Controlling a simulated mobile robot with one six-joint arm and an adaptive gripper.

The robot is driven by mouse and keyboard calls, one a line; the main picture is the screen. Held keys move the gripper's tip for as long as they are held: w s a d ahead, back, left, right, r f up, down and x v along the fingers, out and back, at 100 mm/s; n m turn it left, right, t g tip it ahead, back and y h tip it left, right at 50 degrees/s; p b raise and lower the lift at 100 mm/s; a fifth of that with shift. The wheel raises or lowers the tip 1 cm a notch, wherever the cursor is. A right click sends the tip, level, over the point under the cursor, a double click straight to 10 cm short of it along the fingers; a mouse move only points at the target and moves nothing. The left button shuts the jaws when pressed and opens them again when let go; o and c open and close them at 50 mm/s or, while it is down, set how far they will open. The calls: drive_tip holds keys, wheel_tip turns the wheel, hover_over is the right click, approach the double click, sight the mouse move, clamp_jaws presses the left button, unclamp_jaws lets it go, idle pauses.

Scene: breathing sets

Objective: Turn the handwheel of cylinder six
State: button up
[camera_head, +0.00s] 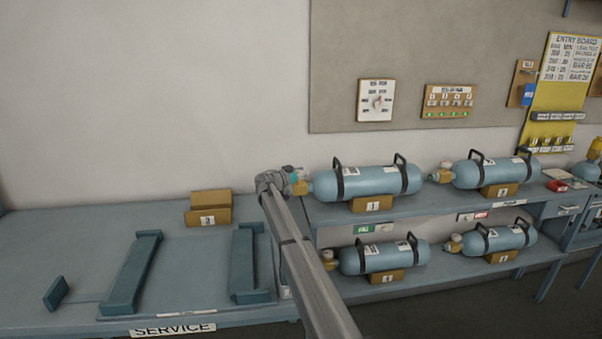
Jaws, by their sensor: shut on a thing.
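Several blue cylinders with brass valves lie on a two-level rack. The upper left cylinder (382,181) lies in a brown cradle (371,204), its valve end (301,188) pointing left. My gripper (292,177) is at that valve end and shut on its handwheel, which the gripper mostly hides. The other cylinders are the upper right (497,173), lower left (385,258) and lower right (500,240). The cradle numbers are too small to read surely, so I cannot tell which cylinder is six.
The service bench (90,228) at left holds an empty brown cradle (208,210) and blue-green supports (132,272). A gauge panel (376,100) and a small status board (449,101) hang behind the rack. A yellow entry board (562,90) stands at right. My arm crosses in front of the rack's left end.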

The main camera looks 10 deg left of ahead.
drive_tip(key=o, duration=1)
drive_tip(key=shift+s+d, duration=0.25)
drive_tip(key=shift+d, duration=0.05)
drive_tip(key=shift+w+a, duration=0.15)
drive_tip(key=shift+a, duration=0.1)
drive_tip(key=v, duration=1.2)
drive_tip(key=shift+r, duration=0.1)
